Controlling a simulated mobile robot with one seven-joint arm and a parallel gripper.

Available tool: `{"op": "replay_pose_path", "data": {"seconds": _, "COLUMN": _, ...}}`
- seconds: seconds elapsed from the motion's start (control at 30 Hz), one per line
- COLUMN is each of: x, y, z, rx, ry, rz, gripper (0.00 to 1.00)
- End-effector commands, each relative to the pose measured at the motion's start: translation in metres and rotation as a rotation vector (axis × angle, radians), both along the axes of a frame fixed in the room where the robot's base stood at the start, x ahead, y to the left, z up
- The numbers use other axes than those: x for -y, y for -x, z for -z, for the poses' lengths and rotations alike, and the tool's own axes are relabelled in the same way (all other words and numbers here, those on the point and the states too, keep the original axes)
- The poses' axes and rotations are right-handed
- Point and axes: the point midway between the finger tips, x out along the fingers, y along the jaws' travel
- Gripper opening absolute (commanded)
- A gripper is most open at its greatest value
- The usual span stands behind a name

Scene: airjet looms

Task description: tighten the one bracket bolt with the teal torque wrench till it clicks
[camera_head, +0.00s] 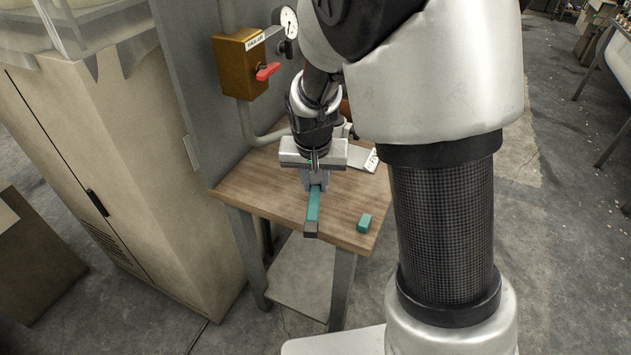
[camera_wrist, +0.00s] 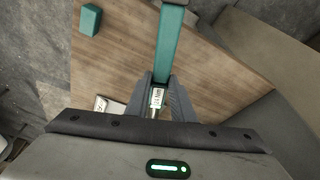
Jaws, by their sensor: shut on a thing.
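My gripper (camera_head: 316,183) is shut on the teal torque wrench (camera_head: 314,205) over the wooden bench. The wrench's teal bar ends in a dark block near the bench's front edge. In the wrist view, the wrench (camera_wrist: 172,45) runs up and out of the picture from between my two grey fingers (camera_wrist: 160,82). A small white label with print shows on it between the fingers. I cannot tell from these frames how far it is above the bench. I cannot make out the bracket or its bolt in either view.
A small teal block (camera_head: 364,222) lies on the bench (camera_head: 265,192) at the front right. A white printed card (camera_head: 370,160) lies at the back. A yellow box (camera_head: 240,62) with a red lever and a round gauge (camera_head: 289,22) are on the grey panel behind. A beige cabinet (camera_head: 110,170) stands left.

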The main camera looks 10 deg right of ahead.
Motion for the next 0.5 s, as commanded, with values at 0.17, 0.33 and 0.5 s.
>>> {"op": "replay_pose_path", "data": {"seconds": 0.17, "x": 0.0003, "y": -0.0043, "z": -0.0071, "rx": 0.038, "ry": 0.002, "rz": 0.001, "gripper": 0.00}}
{"op": "replay_pose_path", "data": {"seconds": 0.33, "x": 0.0006, "y": -0.0053, "z": -0.0081, "rx": 0.039, "ry": 0.003, "rz": 0.001, "gripper": 0.00}}
{"op": "replay_pose_path", "data": {"seconds": 0.5, "x": 0.0007, "y": -0.0061, "z": -0.0115, "rx": 0.042, "ry": 0.003, "rz": 0.001, "gripper": 0.00}}
